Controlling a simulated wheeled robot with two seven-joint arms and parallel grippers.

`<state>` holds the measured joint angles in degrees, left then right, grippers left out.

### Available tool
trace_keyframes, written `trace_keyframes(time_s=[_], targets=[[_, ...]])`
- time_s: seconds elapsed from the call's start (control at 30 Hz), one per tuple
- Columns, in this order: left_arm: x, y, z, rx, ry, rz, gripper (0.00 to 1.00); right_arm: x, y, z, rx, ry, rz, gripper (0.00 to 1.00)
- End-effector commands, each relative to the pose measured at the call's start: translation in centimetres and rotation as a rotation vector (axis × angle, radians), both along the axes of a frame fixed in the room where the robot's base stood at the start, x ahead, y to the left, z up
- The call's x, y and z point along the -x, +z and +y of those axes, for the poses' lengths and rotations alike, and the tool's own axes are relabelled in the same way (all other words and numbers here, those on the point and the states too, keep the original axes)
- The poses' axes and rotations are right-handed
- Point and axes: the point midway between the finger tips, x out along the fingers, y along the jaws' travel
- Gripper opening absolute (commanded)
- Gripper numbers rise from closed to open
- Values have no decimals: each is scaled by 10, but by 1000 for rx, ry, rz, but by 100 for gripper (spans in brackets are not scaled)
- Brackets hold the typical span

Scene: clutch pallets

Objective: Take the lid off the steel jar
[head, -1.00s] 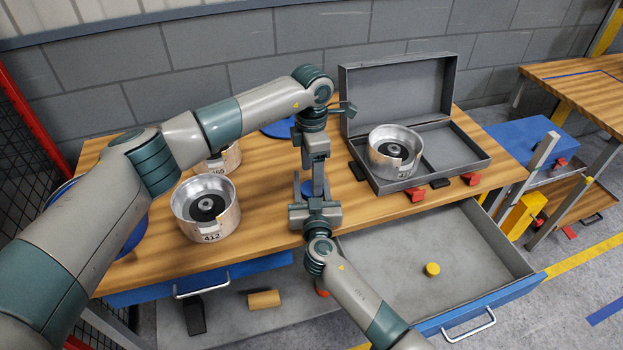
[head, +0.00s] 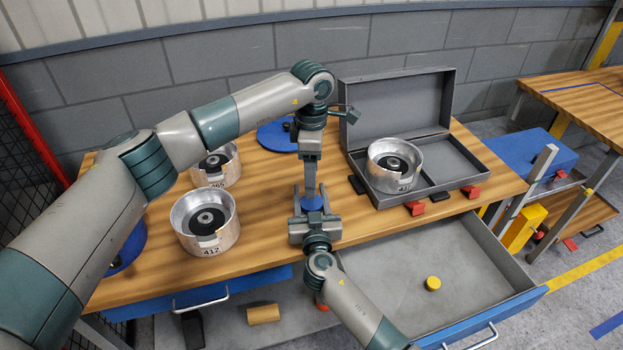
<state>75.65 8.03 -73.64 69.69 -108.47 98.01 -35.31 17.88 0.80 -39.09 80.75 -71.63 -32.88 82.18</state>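A small blue round top (head: 312,203) shows at the table's front edge, between the fingers of my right gripper (head: 312,197). It may be the lid of the steel jar; any jar body under it is hidden. The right gripper's two fingers stand apart at either side of the blue top, with a gap visible at its left. My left gripper (head: 311,181) points down from above, its tips just over or behind the blue top. Its fingers are seen edge-on, so their opening and any contact are unclear.
Steel drums marked 412 (head: 206,240) and 465 (head: 216,178) stand left. An open grey case (head: 455,152) holds another drum (head: 394,168). A blue disc (head: 278,134) lies behind my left gripper. The open drawer (head: 395,300) holds a yellow cylinder (head: 432,283).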

Motion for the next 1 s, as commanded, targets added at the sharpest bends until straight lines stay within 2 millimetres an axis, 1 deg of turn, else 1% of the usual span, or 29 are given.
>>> trace_keyframes(time_s=[0.03,0.37,0.53,0.67,1.0], targets=[[0,1,0,0,-12,0,62,1,-3,0,0,0,4,0],[0,1,0,0,-17,0,62,1,-3,0,1,0,4,0],[0,-5,0,0,-16,1,62,1,-3,0,1,0,4,0],[0,-16,0,0,-15,1,62,1,-3,0,1,0,4,0],[0,-59,0,0,-15,2,62,1,-3,0,1,0,4,0]])
